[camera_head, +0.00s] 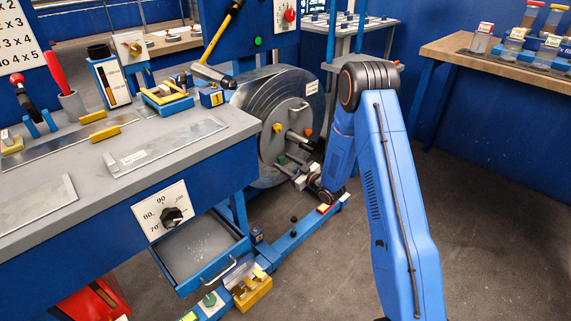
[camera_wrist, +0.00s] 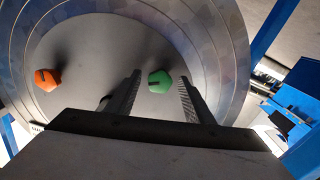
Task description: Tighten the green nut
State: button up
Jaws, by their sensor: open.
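The green nut (camera_wrist: 160,82) sits on the face of the large round metal duct disc (camera_wrist: 95,50) and shows a dark slot or mark. In the wrist view my gripper (camera_wrist: 160,76) is open, with one ribbed finger on each side of the nut and visible gaps between. Contact is not seen, and the depth of the fingertips relative to the nut is hard to tell. In the head view the green nut (camera_head: 281,159) is a small patch low on the disc, partly hidden, with my gripper (camera_head: 293,172) in front of it.
An orange nut (camera_wrist: 47,79) is left of the green one. A yellow nut (camera_head: 277,128) is higher on the disc in the head view. The blue workbench (camera_head: 110,215) with an open drawer (camera_head: 200,250) stands left. A blue floor rail (camera_head: 300,232) runs below my gripper.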

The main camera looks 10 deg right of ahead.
jog(key=c, duration=1.1)
jog(key=shift+o, duration=0.2)
jog(key=shift+m, duration=0.3)
jog(key=m, duration=1.5)
jog(key=shift+m, duration=2.4)
